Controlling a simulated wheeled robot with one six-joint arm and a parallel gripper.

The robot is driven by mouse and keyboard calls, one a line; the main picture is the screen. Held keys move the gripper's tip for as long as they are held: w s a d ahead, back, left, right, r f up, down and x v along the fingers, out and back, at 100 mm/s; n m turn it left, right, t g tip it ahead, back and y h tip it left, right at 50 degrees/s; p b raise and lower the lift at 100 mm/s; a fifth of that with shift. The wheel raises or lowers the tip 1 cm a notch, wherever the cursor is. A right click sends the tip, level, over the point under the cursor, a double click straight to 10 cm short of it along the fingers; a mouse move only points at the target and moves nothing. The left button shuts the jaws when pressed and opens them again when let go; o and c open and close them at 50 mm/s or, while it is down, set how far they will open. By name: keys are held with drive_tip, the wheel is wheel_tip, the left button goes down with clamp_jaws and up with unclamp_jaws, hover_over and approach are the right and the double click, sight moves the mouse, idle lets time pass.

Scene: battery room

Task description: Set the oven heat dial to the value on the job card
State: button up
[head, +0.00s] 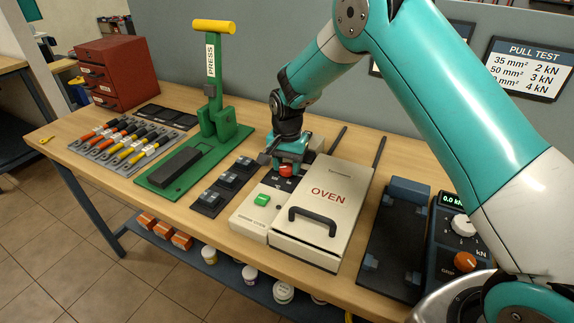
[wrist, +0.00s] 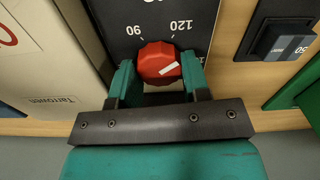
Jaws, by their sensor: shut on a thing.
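The white oven (head: 323,205) stands on the bench with a dark handle and the word OVEN on its lid. Its red heat dial (head: 285,169) sits on a dark panel at the oven's left part. In the wrist view the dial (wrist: 158,64) lies between the two green fingers of my gripper (wrist: 160,78), which is shut on it. The dial's white mark points right and slightly up, to the right of the printed 120; 90 is further left. Other scale numbers are hidden. No job card is readable as such in these views.
A green button (head: 262,200) is on the oven's front left. A green press (head: 213,110) with a yellow handle stands to the left. A PULL TEST sign (head: 527,67) hangs on the wall; another sign is mostly hidden by my arm. A meter with knobs (head: 462,226) is at right.

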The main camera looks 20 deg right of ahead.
sight(289, 166)
drive_tip(key=m, duration=0.5)
drive_tip(key=shift+d+m, duration=0.15)
drive_tip(key=shift+m, duration=0.15)
drive_tip(key=shift+r+m, duration=0.1)
drive_tip(key=shift+m, duration=2.2)
drive_tip(key=o, duration=0.9)
drive_tip(key=shift+s+d, duration=0.1)
drive_tip(key=shift+o, duration=0.2)
wheel_tip(289, 166, up, 17)
drive_tip(key=b, duration=0.2)
drive_tip(key=shift+r, duration=0.15)
